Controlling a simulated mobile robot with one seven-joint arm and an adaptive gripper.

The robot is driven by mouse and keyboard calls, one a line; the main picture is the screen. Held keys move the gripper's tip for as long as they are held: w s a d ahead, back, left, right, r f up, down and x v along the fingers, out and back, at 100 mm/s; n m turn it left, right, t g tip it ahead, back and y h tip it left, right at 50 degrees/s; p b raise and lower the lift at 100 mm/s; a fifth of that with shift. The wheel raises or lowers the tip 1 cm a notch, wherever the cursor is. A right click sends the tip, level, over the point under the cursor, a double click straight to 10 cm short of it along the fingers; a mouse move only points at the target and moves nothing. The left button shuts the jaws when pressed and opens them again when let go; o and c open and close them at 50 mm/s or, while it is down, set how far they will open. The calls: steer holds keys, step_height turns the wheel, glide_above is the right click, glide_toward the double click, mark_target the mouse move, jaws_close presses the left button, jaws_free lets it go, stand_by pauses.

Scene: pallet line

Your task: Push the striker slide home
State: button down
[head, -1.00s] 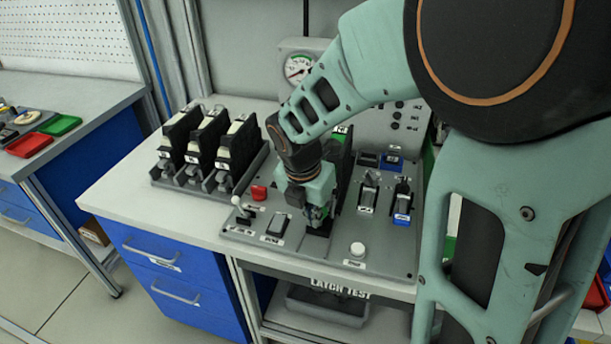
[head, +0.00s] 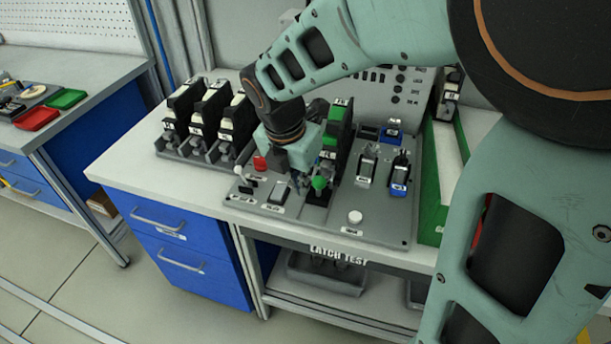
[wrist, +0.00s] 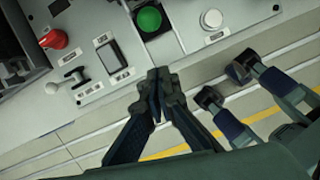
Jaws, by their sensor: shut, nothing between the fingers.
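A green round knob (head: 319,183) stands on a black slide base (head: 317,198) on the grey test panel, and I take this to be the striker slide. The knob also shows in the wrist view (wrist: 149,18) at the top edge, with the black base around it. My gripper (head: 298,186) is just left of the knob in the head view. In the wrist view its fingertips (wrist: 157,84) are together and empty, apart from the knob and on its panel-edge side. A tall black and green unit (head: 337,130) stands behind the slide, partly hidden by my wrist.
A white button (head: 355,217) is right of the slide. A black rocker switch (head: 277,198), a small lever (head: 249,186) and a red knob (head: 260,163) are left. Black units (head: 237,125) stand in a rack. The panel's front strip is mostly clear.

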steer(key=shift+v, duration=2.1)
